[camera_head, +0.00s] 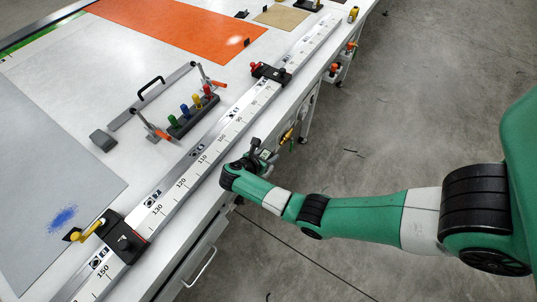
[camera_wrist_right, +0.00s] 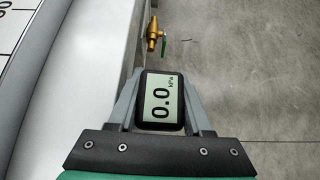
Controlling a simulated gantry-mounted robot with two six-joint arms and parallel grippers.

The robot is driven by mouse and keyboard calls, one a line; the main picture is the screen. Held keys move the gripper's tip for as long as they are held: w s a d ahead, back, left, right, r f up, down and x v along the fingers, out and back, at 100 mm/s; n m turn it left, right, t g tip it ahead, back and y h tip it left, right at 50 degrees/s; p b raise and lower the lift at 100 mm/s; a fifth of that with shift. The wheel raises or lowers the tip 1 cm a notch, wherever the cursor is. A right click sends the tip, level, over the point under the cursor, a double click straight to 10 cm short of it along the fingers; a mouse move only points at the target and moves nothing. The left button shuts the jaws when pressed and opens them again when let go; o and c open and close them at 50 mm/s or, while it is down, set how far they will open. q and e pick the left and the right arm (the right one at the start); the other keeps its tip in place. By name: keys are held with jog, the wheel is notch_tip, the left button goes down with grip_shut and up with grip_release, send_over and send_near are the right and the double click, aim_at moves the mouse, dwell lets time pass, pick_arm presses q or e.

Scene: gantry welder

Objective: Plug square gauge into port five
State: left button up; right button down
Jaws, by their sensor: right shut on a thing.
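The square gauge (camera_wrist_right: 160,98) is a small dark block with a lit screen reading 0.0 kPa in the right wrist view. My right gripper (camera_wrist_right: 163,88) is shut on it, one grey finger on each side. In the head view my right gripper (camera_head: 260,150) holds the gauge beside the table's right edge. A brass fitting with a green handle (camera_wrist_right: 153,36) sticks out from the table side ahead of the gauge, apart from it. A yellow fitting (camera_head: 287,135) shows near the gripper in the head view. No port number is readable. My left gripper is not in view.
A long ruler rail (camera_head: 184,184) with black clamps (camera_head: 124,240) runs along the table edge. A block of coloured pegs (camera_head: 193,112) and an orange sheet (camera_head: 178,27) lie on the table. More fittings (camera_head: 333,70) line the table side.

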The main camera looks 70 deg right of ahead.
jog(key=shift+f+b, duration=0.45)
jog(key=shift+f, duration=0.15)
jog(key=c, duration=0.5)
grip_release()
jog(key=shift+o, duration=1.3)
jog(key=shift+s, duration=0.1)
jog(key=shift+a+r, duration=0.15)
jog(key=shift+r, duration=0.05)
jog(key=p+v, duration=0.1)
jog(key=v, duration=1)
jog(key=shift+p, duration=0.4)
